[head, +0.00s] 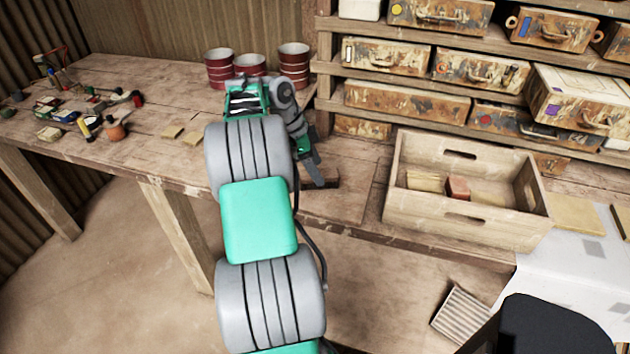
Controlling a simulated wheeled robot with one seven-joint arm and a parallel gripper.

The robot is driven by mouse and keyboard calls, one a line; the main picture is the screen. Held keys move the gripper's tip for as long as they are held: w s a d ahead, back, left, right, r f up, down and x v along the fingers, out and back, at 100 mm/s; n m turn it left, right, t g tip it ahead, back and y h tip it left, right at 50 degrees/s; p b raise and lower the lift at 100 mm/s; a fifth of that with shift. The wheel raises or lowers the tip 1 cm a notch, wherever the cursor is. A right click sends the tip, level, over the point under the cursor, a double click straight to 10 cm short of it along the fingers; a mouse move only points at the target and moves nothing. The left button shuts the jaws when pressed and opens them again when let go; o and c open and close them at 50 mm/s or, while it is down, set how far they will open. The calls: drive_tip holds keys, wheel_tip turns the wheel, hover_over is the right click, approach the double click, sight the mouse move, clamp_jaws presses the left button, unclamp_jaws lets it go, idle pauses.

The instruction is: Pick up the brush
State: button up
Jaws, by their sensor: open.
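My arm reaches forward over the wooden workbench (352,205). My gripper (312,170) points down near the bench's front edge, left of the wooden crate. Its fingers are small and partly overlap in this view; it is open. A small dark brown piece (331,179) lies on the bench right beside the fingertips. It may be the brush, but its shape is mostly hidden by the gripper. I cannot tell whether the fingers stand around it or touch it.
A wooden crate (481,226) holding tan tiles and a reddish block (458,187) stands to the right. Red-and-white cans (219,70) stand behind my arm. Small clutter (65,114) covers the left bench. Shelves of worn cases (485,70) rise behind.

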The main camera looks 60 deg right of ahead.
drive_tip(key=shift+x, duration=1.75)
drive_tip(key=shift+w+a+f, duration=0.1)
drive_tip(key=shift+w+f, duration=0.1)
drive_tip(key=shift+f, duration=0.05)
clamp_jaws()
